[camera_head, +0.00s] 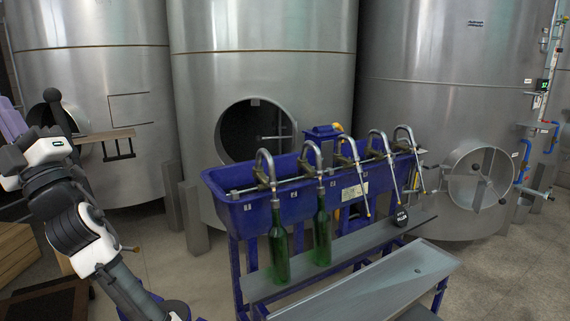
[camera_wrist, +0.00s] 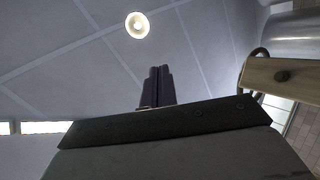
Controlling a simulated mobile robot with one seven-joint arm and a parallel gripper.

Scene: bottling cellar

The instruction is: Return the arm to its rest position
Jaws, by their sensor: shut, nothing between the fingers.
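My arm (camera_head: 85,235) rises at the left of the head view, with a bend in dark and white links near the left edge. In the wrist view my gripper (camera_wrist: 160,84) points up toward the ceiling. Its two dark fingers are together, with nothing between them. In the head view I cannot clearly make out the fingers. No object of the task other than my arm shows.
A blue filling trough (camera_head: 290,207) with several curved spouts stands right of my arm. Two green bottles (camera_head: 279,245) (camera_head: 322,232) stand beneath on a grey shelf (camera_head: 350,248). Large steel tanks (camera_head: 265,70) stand behind. A ceiling lamp (camera_wrist: 137,24) shows overhead.

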